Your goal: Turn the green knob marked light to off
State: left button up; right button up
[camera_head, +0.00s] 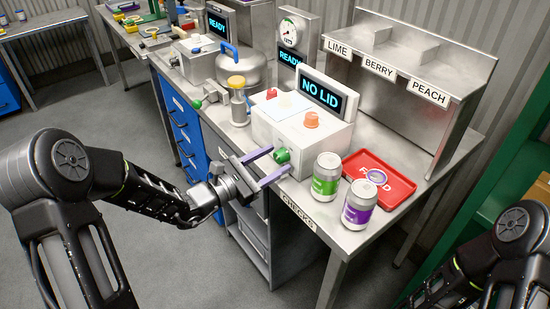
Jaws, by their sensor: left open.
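The green knob (281,156) sits on the front left face of the white seamer box (305,141). Its marking is too small to read. My left gripper (275,163) is open, with one purple-grey finger on each side of the knob in the picture. I cannot tell whether either finger touches it. The box's screen (323,93) reads NO LID. My right arm shows at the lower right, and its gripper is out of the picture.
A green can (325,183) and a purple can (358,211) stand close to the box. A red tray (398,183) with a purple-rimmed ring lies behind them. An orange knob (311,120) and a red button (271,93) are on the box's top. A yellow-topped bottle (238,107) stands left of it.

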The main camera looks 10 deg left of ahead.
pick_arm(q)
jog(key=shift+w+d, duration=0.25)
jog(key=shift+w, duration=0.1)
jog(key=shift+c, duration=0.4)
grip_shut()
